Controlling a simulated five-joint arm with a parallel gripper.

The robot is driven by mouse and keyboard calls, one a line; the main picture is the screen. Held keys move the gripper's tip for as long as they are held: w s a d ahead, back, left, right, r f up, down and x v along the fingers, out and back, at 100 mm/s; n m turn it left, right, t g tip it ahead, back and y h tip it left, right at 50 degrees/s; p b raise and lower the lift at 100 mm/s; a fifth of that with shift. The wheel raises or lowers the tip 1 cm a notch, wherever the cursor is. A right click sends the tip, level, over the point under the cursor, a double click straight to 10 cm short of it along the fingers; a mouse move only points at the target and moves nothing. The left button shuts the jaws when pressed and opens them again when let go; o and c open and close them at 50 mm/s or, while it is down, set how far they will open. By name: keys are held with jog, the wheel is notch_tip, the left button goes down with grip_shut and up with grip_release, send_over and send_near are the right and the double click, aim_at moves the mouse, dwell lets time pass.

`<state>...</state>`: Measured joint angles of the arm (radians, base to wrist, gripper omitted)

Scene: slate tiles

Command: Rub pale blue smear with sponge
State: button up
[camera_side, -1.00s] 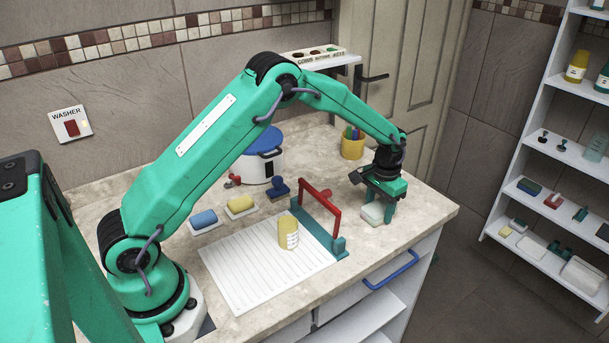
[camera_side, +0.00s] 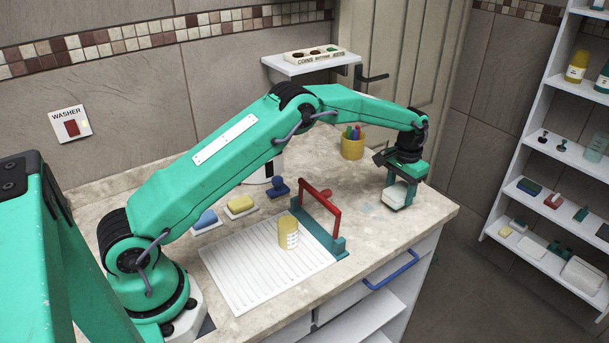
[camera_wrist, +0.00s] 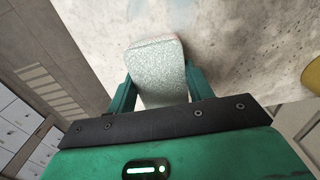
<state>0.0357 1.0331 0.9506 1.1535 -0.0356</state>
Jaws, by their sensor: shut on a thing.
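The pale, speckled sponge (camera_side: 395,196) is between the green fingers of my gripper (camera_side: 403,199), near the right end of the counter. My gripper is shut on it. In the wrist view the sponge (camera_wrist: 158,65) sticks out ahead between the fingertips (camera_wrist: 161,90). I cannot tell whether its underside touches the counter. The pale blue smear (camera_side: 366,207) is a faint patch on the counter, left of the sponge in the side view. A bluish patch of it also shows at the top edge of the wrist view (camera_wrist: 180,12).
A red arch on a teal base (camera_side: 321,216) stands left of the smear. A yellow can (camera_side: 288,234) stands on a white ridged mat (camera_side: 250,275). A yellow pen cup (camera_side: 352,148) is behind. The counter's right edge is close to my gripper.

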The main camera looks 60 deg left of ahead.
jog(key=shift+r, duration=2.9)
jog(key=shift+a, duration=0.15)
jog(key=shift+a, duration=1.15)
jog(key=shift+f, duration=0.2)
